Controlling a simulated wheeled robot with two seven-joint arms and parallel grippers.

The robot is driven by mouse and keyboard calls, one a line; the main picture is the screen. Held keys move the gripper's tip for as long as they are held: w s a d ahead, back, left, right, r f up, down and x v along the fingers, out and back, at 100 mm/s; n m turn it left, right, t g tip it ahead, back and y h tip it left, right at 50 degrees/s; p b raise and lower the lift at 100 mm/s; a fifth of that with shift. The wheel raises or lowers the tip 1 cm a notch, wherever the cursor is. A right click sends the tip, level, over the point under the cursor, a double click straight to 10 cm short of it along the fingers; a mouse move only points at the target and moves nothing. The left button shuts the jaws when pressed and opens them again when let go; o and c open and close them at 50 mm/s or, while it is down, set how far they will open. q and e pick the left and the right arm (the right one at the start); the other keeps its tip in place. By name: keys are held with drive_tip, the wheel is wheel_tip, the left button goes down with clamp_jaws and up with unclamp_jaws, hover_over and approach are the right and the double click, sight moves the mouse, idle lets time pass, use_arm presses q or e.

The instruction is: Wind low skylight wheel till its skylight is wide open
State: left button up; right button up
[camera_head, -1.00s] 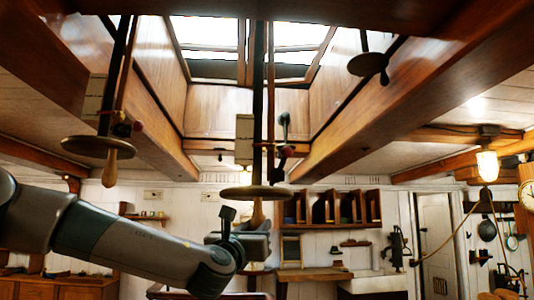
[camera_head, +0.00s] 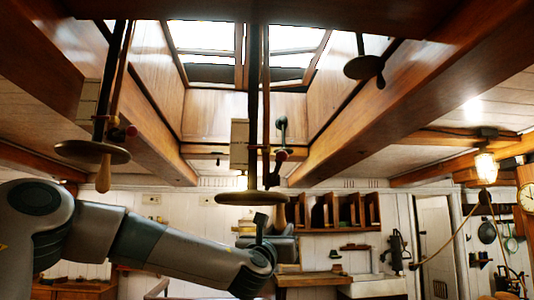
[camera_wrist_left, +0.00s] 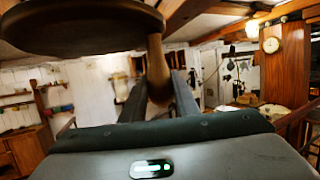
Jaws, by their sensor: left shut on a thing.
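The low skylight wheel (camera_head: 240,198) is a flat disc on a rod hanging from the skylight (camera_head: 205,37), in the middle of the head view. Its wooden handle (camera_head: 279,213) points down from the right part of the rim. My left gripper (camera_head: 277,228) is below the wheel, shut on that handle. In the left wrist view the handle (camera_wrist_left: 157,62) comes down between the two fingers, with the wheel's dark underside (camera_wrist_left: 80,27) above left. The skylight shows bright panes with a gap at the frame, but how far it is open is hard to tell. My right gripper is out of view.
A second wheel (camera_head: 80,151) with its own handle hangs at the left, and a third (camera_head: 364,67) at the upper right. Heavy beams (camera_head: 400,95) flank the skylight well. A shelf (camera_head: 340,212) and a lamp (camera_head: 485,165) are beyond. Air around the low wheel is mostly clear.

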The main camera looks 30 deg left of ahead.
use_arm(q)
drive_tip(key=shift+w+a, duration=0.1)
drive_tip(key=shift+w+a+r, duration=0.2)
drive_tip(key=shift+w+a, duration=0.1)
drive_tip(key=shift+w, duration=0.1)
drive_tip(key=w, duration=0.2)
drive_tip(key=w+a+p, duration=0.1)
drive_tip(key=shift+w+a+f, duration=0.1)
drive_tip(key=shift+w, duration=0.3)
drive_tip(key=shift+w+a+f, duration=0.1)
drive_tip(key=shift+w+a, duration=0.15)
drive_tip(key=shift+w, duration=0.05)
drive_tip(key=shift+d, duration=0.1)
drive_tip(key=shift+f, duration=0.1)
